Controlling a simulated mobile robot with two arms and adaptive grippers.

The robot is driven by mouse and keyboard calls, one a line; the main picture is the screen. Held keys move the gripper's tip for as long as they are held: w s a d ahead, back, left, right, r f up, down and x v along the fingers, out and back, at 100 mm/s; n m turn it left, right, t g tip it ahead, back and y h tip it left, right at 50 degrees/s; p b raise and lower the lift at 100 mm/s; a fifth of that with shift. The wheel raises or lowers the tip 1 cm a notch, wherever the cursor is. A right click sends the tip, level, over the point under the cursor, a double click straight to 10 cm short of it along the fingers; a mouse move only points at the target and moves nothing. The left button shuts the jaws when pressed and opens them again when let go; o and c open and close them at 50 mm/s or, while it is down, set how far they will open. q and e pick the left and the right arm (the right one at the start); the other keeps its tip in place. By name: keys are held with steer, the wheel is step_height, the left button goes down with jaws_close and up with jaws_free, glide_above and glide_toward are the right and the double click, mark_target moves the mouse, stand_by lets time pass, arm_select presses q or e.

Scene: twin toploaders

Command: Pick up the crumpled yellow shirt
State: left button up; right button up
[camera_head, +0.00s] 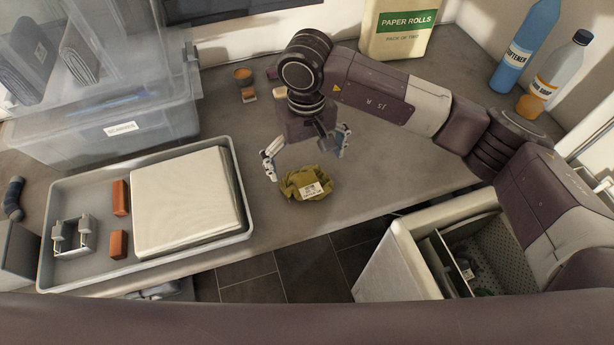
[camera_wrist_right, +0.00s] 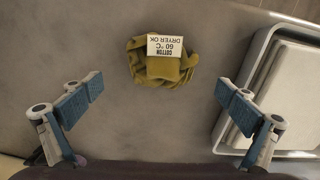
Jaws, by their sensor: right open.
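The crumpled yellow shirt (camera_head: 300,187) lies in a small heap on the grey counter, near its front edge. It has a white label that reads, in the right wrist view (camera_wrist_right: 150,68), cotton, 60 °C, dryer OK. My right gripper (camera_head: 307,161) is open and empty above and just behind the shirt. In the right wrist view its two fingers (camera_wrist_right: 160,108) are spread wide, and the shirt lies between and beyond them, apart from both. My left gripper is in neither view.
A grey tray (camera_head: 50,233) with a folded white stack (camera_head: 187,200) and orange blocks stands left of the shirt. Clear bins (camera_head: 110,125) stand behind it. A paper rolls pack (camera_head: 398,30) and bottles (camera_head: 528,40) stand at the back right. An open toploader (camera_head: 395,262) is below the counter's front edge.

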mark_target(306, 172)
steer(key=shift+s+a+f+p, duration=0.1)
steer(key=shift+s+f+p, duration=0.1)
steer(key=shift+f+p, duration=0.3)
steer(key=shift+s+f+p, duration=0.15)
steer(key=shift+f+p, duration=0.2)
steer(key=shift+f, duration=0.1)
step_height(306, 172, down, 3)
steer(key=shift+w+r+p, duration=0.1)
steer(key=shift+w+p, duration=0.05)
steer(key=shift+p, duration=0.25)
steer(key=c, duration=1.2)
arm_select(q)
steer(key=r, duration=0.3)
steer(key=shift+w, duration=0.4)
arm_select(e)
steer(key=shift+c, duration=0.3)
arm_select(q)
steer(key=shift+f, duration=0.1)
arm_select(e)
steer(key=shift+r, duration=0.1)
